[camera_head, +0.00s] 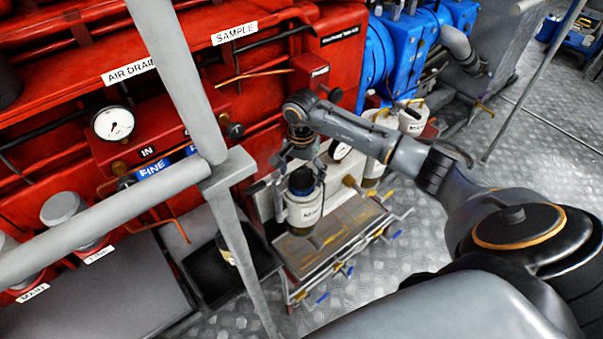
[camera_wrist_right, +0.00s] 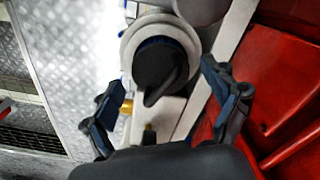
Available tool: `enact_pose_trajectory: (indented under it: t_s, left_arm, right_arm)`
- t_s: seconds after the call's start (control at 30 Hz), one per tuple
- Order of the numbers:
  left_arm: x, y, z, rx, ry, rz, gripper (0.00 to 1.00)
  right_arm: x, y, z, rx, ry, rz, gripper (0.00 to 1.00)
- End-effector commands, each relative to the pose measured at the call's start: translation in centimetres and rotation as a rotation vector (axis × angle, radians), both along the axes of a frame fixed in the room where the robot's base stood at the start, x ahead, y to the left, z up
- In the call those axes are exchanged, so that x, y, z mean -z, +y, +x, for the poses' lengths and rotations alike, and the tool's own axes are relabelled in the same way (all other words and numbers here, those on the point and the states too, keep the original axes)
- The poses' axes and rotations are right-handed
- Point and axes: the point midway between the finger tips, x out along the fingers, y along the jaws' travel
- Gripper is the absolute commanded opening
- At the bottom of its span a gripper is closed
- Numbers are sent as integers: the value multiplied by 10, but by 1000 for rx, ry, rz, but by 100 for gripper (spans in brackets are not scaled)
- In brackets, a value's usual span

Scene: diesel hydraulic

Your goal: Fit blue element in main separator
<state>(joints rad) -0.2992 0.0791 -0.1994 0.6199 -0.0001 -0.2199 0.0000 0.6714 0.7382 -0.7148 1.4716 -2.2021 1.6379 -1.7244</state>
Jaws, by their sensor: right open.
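A white canister (camera_head: 304,215) with a partly readable label, which seems to be the main separator, stands over the grey tray. A dark blue round element (camera_head: 301,181) sits at its open top, inside the rim. In the right wrist view the dark round top of the element (camera_wrist_right: 156,62) shows within the pale ring of the canister (camera_wrist_right: 128,45). My right gripper (camera_head: 300,165) points down just above it, fingers spread. In the right wrist view the open fingers (camera_wrist_right: 165,85) lie to either side of the element, apart from it. My left gripper is not in view.
A grey frame post (camera_head: 240,250) and rail cross the view left of the canister. Red machinery (camera_head: 270,75) with a gauge (camera_head: 114,123) stands behind. More white canisters (camera_head: 412,119) stand to the right. The metal floor (camera_head: 520,140) is clear at right.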

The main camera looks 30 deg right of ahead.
Motion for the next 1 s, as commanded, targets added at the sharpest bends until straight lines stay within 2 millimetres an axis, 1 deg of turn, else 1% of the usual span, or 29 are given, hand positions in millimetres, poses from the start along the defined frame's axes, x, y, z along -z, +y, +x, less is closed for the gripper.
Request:
enact_pose_trajectory:
  t_s: [0.13,0.27,0.3,0.33,0.5,0.7,0.83,1.0]
  left_arm:
    - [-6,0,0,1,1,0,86]
    - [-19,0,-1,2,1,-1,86]
    - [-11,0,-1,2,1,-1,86]
    - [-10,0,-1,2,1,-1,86]
    - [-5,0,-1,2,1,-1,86]
    - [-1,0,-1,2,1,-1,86]
    - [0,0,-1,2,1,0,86]
    - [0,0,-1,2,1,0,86]
  right_arm:
    - [-6,0,0,0,1,1,86]
    - [-20,0,0,0,-1,1,86]
    - [-25,-1,2,-1,-6,-1,86]
    - [-31,-1,2,-1,-6,-2,86]
    - [-72,-1,2,-2,-7,-1,86]
    - [-110,-1,1,0,-5,-2,86]
    - [-125,0,1,0,-2,0,86]
    - [-132,0,0,-1,0,0,86]
